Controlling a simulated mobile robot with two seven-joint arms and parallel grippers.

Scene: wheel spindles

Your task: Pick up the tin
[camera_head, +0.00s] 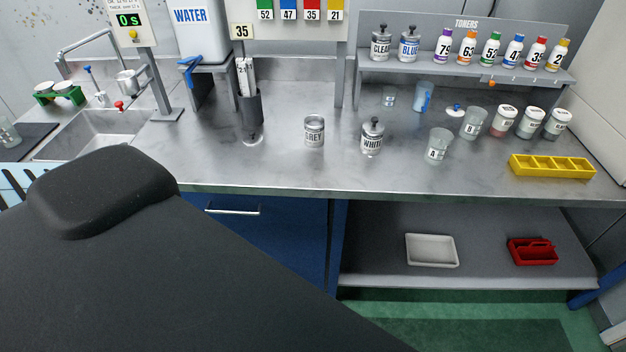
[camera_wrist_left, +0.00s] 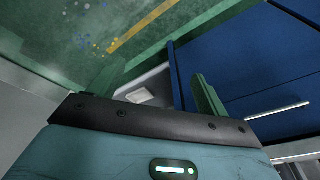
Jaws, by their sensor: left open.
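A small grey metal tin labelled GREY (camera_head: 314,131) stands upright on the steel worktop, near the middle. A second tin labelled WHITE (camera_head: 372,137), with a knobbed lid, stands to its right, apart from it. Two knobbed tins, CLEAR (camera_head: 380,44) and BLUE (camera_head: 409,46), stand on the shelf behind. My left gripper (camera_wrist_left: 150,85) shows in the left wrist view, open, over the floor and beside blue cabinet fronts. No tin shows in that view. My right gripper is not in view.
Plastic cups, including one marked 4 (camera_head: 438,147), and lidded jars stand to the right, with a yellow tray (camera_head: 552,166). A dark holder (camera_head: 251,112) stands left of the GREY tin. The worktop in front of it is clear. My dark arm link covers the lower left.

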